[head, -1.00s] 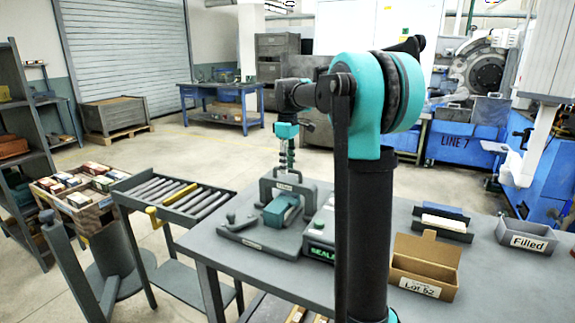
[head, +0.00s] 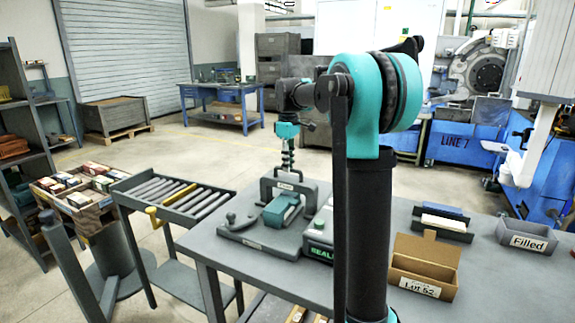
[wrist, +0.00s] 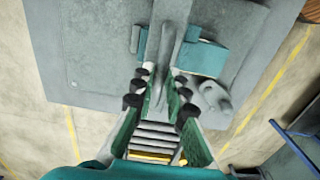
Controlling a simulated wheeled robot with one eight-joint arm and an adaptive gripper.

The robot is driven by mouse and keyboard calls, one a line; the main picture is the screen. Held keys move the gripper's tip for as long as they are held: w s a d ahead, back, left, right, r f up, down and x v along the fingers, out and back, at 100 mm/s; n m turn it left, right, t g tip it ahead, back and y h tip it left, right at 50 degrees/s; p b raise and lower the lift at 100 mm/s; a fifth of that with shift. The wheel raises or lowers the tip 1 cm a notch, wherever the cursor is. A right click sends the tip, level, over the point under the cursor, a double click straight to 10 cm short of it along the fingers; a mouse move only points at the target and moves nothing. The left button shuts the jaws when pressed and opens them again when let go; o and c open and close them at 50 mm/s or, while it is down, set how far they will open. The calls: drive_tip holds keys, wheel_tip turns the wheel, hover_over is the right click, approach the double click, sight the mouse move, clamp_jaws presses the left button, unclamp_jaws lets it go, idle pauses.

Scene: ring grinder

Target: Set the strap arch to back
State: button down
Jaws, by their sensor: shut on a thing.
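The strap arch (head: 284,184) is a grey arch with a small label, standing upright on a grey base plate (head: 243,238) at the table's left end. A teal block (head: 281,209) lies under and in front of it. My gripper (head: 288,168) points down from above and is shut on the arch's top bar. In the wrist view my gripper (wrist: 163,85) has its green, black-padded fingers on both sides of the grey arch bar (wrist: 168,40). The teal block (wrist: 208,55) shows beside the bar there. The contact itself is partly hidden in the head view.
A small lever with a knob (head: 231,217) stands on the base plate. A labelled sealer box (head: 321,235) is beside it, partly behind my arm. A roller stand (head: 165,195) is left. A cardboard box (head: 424,262) and a grey "Filled" bin (head: 527,236) are right.

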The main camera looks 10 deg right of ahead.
drive_tip(key=w+d, duration=0.9)
drive_tip(key=w, duration=0.4)
drive_tip(key=shift+d, duration=0.2)
drive_tip(key=c, duration=1.6)
unclamp_jaws()
drive_tip(key=shift+o, duration=0.3)
wheel_tip(320, 180, up, 12)
drive_tip(key=shift+s, duration=0.1)
